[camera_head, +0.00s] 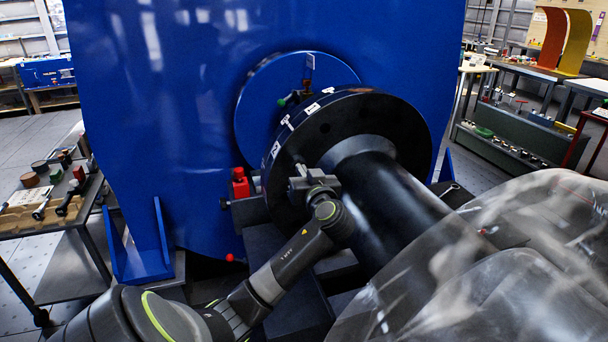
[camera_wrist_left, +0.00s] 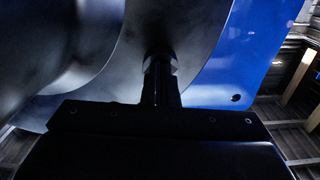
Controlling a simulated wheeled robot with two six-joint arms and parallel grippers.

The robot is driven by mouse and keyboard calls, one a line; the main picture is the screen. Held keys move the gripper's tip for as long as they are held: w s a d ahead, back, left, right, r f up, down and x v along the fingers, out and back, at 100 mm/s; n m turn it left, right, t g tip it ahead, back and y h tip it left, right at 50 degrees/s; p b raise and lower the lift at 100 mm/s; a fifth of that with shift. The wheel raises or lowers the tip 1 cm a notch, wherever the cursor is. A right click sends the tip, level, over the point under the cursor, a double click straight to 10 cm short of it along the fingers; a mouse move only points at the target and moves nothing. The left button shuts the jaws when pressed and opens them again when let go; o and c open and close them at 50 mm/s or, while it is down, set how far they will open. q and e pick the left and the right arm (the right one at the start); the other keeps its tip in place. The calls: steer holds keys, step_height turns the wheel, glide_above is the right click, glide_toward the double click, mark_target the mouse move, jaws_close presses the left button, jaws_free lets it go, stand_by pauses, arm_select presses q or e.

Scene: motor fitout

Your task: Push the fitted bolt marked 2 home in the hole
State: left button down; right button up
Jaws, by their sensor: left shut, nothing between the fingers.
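The black coupling flange (camera_head: 393,117) stands against the blue round plate (camera_head: 263,92) of the large blue machine, with small white number tags along its rim. My left gripper (camera_head: 300,186) is shut and empty at the lower left of the flange face. In the left wrist view its closed fingers (camera_wrist_left: 160,88) point at a grey metal bolt head (camera_wrist_left: 160,60) at the flange, touching it or very close; I cannot tell which. I cannot read its number, and in the head view the gripper hides it. My right gripper is in neither view.
A thick black shaft (camera_head: 393,205) runs from the flange toward the lower right, beside my arm. A clear plastic sheet (camera_head: 480,270) covers the right foreground. A red block (camera_head: 240,184) sits left of the flange. A tool table (camera_head: 75,205) stands at far left.

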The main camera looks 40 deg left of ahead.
arm_select(q)
steer(key=v, duration=1)
steer(key=shift+d+b, duration=0.15)
steer(key=shift+b, duration=0.15)
